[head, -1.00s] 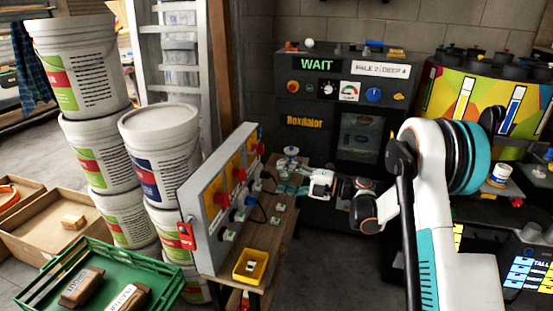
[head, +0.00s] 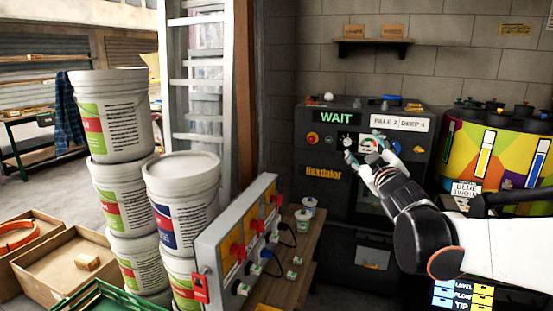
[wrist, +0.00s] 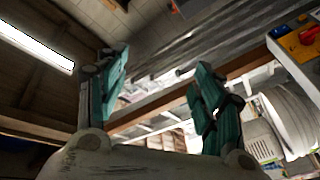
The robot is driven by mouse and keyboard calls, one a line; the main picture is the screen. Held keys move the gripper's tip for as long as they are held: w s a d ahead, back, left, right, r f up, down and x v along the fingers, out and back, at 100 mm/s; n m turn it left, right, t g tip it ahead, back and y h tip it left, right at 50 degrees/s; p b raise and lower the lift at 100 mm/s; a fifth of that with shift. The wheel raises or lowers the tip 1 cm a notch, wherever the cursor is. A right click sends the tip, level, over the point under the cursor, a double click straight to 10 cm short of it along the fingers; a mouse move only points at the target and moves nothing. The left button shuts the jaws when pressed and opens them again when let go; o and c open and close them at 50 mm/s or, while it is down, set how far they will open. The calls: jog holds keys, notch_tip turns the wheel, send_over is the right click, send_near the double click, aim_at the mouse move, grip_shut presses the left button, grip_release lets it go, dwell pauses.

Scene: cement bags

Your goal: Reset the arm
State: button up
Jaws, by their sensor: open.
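My gripper (head: 364,152) is raised in front of the dark machine (head: 340,205) with the WAIT display, near its dials. Its teal fingers stand apart. In the wrist view my gripper (wrist: 158,100) is open with nothing between the fingers, and that camera looks up toward the ceiling and the wall. My arm reaches in from the right in the head view and hides part of the machine's front.
Stacked white buckets (head: 120,120) stand at left, beside a grey switch panel (head: 235,240) on a wooden bench (head: 305,262). Two small cups stand on the bench. Cardboard boxes (head: 65,262) and a green crate (head: 110,300) are at lower left. A colourful machine (head: 510,155) stands at right.

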jog(key=s+a+f+m+g, duration=0.1)
jog(key=s+f+m+g, duration=0.1)
jog(key=s+f+g, duration=0.2)
jog(key=s+a+f+m+g, duration=0.1)
jog(key=s+f+m+g, duration=0.2)
jog(key=s+f, duration=0.7)
jog(key=s+a+f+m+g, duration=0.1)
jog(key=s+f+m+g, duration=0.2)
jog(key=s, duration=1.7)
notch_tip(320, 180, down, 4)
jog(key=shift+s+a+f+g, duration=0.2)
jog(key=shift+f+g, duration=0.05)
jog(key=shift+g, duration=0.75)
